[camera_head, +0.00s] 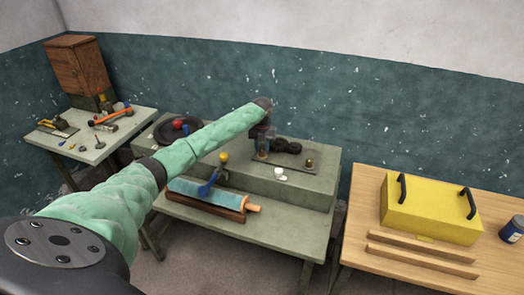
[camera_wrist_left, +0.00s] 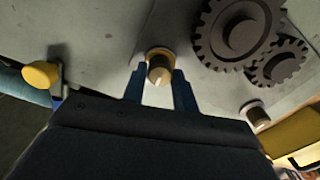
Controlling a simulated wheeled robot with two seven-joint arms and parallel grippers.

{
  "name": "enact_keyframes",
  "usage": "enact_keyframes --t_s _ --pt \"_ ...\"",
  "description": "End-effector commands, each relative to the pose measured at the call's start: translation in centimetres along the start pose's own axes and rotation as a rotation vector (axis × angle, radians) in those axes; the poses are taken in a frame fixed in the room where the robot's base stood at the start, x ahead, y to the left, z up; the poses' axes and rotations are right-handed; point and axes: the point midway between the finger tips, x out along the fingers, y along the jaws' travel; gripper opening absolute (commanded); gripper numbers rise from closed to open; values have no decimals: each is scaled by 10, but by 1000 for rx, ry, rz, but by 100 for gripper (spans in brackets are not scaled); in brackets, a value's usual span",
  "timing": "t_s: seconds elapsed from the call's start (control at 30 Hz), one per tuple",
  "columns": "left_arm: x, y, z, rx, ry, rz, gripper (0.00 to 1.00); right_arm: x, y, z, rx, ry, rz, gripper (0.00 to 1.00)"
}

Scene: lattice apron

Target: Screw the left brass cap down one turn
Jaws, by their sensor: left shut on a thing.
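The left brass cap (camera_wrist_left: 160,67) sits on the plate in the left wrist view, with a pale mark on its face. My left gripper (camera_wrist_left: 160,90) has its two blue fingers on either side of the cap and is shut on it. In the head view my left gripper (camera_head: 262,147) points down at the plate's left part and hides most of that cap. A second brass cap (camera_head: 309,162) stands at the plate's right part; it also shows in the left wrist view (camera_wrist_left: 255,114). My right gripper is in neither view.
Dark gears (camera_head: 287,146) lie between the two caps, close beside my fingers. A yellow knob (camera_head: 224,156) with a blue lever stands to the left. A yellow box (camera_head: 430,210) stands on the right-hand wooden table.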

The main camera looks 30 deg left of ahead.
Motion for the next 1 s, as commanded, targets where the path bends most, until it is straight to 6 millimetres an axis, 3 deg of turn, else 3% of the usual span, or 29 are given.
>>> enact_keyframes --t_s 0.33,0.97,1.0 --pt "-2 0 2 170 -4 -1 6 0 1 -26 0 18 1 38" --pt "-3 0 2 214 -4 -1 6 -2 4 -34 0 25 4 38" --pt "-3 0 2 214 -4 -1 37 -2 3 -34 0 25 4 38"
